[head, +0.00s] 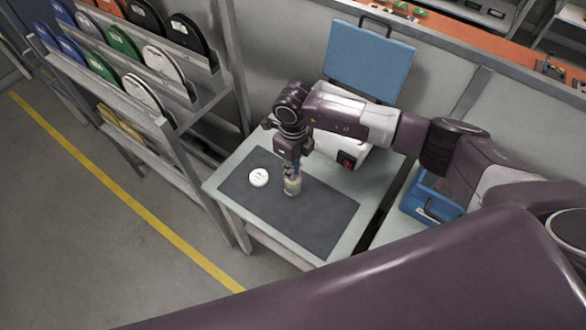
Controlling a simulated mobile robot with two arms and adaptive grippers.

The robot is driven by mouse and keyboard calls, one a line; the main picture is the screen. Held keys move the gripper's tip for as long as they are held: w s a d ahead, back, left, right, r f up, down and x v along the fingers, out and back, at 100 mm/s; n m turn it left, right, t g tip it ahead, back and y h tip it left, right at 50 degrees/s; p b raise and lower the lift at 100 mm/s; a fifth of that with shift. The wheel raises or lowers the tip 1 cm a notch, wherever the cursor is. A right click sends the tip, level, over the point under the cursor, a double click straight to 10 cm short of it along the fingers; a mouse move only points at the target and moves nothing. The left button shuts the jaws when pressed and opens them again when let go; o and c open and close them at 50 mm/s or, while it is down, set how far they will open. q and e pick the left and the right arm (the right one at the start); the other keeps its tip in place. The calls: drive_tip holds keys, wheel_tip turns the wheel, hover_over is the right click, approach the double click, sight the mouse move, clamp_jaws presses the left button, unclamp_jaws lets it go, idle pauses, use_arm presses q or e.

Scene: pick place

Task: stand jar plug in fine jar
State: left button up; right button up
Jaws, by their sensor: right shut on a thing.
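My right gripper (291,171) points down over the dark mat and is shut at the top of a small pale, beige-grey cylinder. This looks like the fine jar (292,188), upright on the mat. The jar plug is mostly hidden between the fingers, and I cannot tell its seating in the jar. A white round piece with small dark marks (258,177) lies on the mat to the left, apart from the gripper. My left gripper is out of view.
The dark mat (315,220) covers much of a light table (222,180), with clear room at front and right. Behind the arm stand a white box with a red switch (347,160) and a blue panel (368,60). A rack (165,135) of coloured discs stands left. A blue crate (428,203) sits right.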

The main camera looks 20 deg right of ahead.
drive_tip(key=shift+f, duration=0.1)
idle(1.0)
drive_tip(key=shift+f+b, duration=0.7)
drive_tip(key=shift+b, duration=0.25)
drive_tip(key=shift+s+f+b, duration=0.35)
drive_tip(key=shift+f+b, duration=0.1)
idle(0.5)
drive_tip(key=o, duration=0.8)
drive_tip(key=shift+c, duration=0.2)
drive_tip(key=shift+w+f, duration=0.1)
drive_tip(key=shift+c, duration=1)
drive_tip(key=shift+c, duration=0.6)
drive_tip(key=shift+w, duration=0.15)
drive_tip(key=shift+c, duration=0.2)
drive_tip(key=shift+d, duration=0.1)
